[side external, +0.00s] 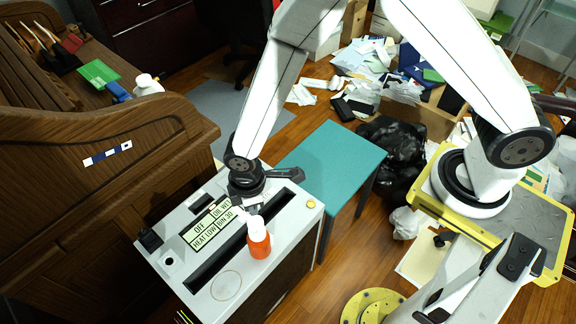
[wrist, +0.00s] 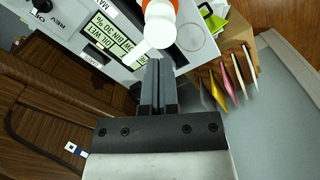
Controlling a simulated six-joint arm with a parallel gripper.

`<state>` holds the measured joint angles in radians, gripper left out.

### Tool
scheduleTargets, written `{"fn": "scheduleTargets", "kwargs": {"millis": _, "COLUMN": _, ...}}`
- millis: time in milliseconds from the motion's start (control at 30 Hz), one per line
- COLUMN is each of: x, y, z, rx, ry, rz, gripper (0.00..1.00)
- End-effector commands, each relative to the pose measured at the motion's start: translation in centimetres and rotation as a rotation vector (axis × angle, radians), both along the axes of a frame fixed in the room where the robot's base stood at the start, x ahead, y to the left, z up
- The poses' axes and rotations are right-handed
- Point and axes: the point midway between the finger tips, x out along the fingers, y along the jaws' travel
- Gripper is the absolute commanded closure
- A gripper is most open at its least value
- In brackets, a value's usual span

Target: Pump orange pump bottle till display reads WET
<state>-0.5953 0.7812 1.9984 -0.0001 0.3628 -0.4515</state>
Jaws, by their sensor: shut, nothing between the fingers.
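The orange pump bottle (side external: 259,243) stands upright on top of the shredder (side external: 225,283), its white pump head on top. In the wrist view the white pump head (wrist: 160,24) is at the top centre, with its spout pointing down-left and a little orange behind it. The display (side external: 207,226) lies left of the bottle.
A dark slot runs along the shredder top beside the bottle. A teal table (side external: 333,160) stands behind to the right. A wooden roll-top desk (side external: 90,170) stands at left. A black bag (side external: 393,150) and scattered papers lie on the floor behind.

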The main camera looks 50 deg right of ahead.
Motion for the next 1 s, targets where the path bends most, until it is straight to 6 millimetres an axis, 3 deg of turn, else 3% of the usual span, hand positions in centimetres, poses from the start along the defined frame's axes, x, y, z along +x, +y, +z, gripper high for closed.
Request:
{"fn": "scheduleTargets", "kwargs": {"millis": 400, "x": 0.0, "y": 0.0, "z": 2.0, "rx": 0.001, "ry": -0.002, "rz": 0.0, "gripper": 1.0}}
{"fn": "scheduleTargets", "kwargs": {"millis": 1000, "x": 0.3, "y": -0.8, "z": 3.0, "rx": 0.006, "ry": -0.008, "rz": -0.037, "gripper": 1.0}}
